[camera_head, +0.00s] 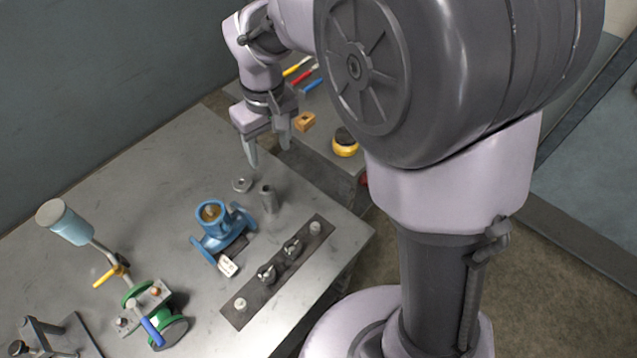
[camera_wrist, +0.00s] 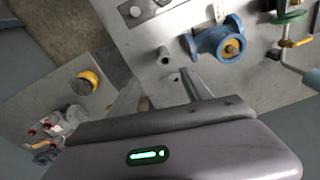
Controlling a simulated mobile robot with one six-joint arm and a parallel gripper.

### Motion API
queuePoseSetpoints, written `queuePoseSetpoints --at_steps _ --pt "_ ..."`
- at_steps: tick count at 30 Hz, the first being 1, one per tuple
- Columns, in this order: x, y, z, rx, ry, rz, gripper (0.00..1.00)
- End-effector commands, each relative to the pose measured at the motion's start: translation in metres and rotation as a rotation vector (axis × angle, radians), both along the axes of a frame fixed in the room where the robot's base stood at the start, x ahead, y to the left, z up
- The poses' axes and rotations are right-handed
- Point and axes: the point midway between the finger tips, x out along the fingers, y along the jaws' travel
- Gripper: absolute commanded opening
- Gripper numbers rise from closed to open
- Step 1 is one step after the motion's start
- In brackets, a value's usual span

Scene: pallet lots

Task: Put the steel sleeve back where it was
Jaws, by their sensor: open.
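A grey steel sleeve (camera_head: 268,198) stands upright on the metal bench, beside a blue valve body (camera_head: 212,227). The sleeve also shows in the wrist view (camera_wrist: 163,53), beyond the fingertips, with its bore visible.
A dark strip (camera_head: 258,291) with several fittings lies along the bench's front edge. A green valve assembly (camera_head: 150,312) and a light-blue cup on a stem (camera_head: 68,224) stand left.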

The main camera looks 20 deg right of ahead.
Motion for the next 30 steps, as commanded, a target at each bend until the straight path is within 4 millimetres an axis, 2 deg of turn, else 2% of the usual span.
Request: queuePoseSetpoints --at_steps 1,3,5,6,9,12,15,23,26,30 --pt "-0.023 -0.016 0.033 0.036 -0.051 -0.098 0.58" --pt "-0.062 -0.036 0.069 0.099 -0.117 -0.256 0.58" --pt "-0.099 -0.051 0.088 0.154 -0.170 -0.387 0.58" --pt "-0.122 -0.058 0.096 0.191 -0.204 -0.468 0.58" --pt "-0.167 -0.069 0.101 0.272 -0.270 -0.631 0.58" --pt "-0.192 -0.073 0.097 0.323 -0.308 -0.727 0.58" --pt "-0.201 -0.074 0.095 0.343 -0.321 -0.763 0.58" --pt "-0.201 -0.074 0.092 0.344 -0.321 -0.764 0.58" --pt "-0.201 -0.074 0.067 0.343 -0.321 -0.763 0.58" --pt "-0.202 -0.074 0.017 0.342 -0.321 -0.762 0.58"
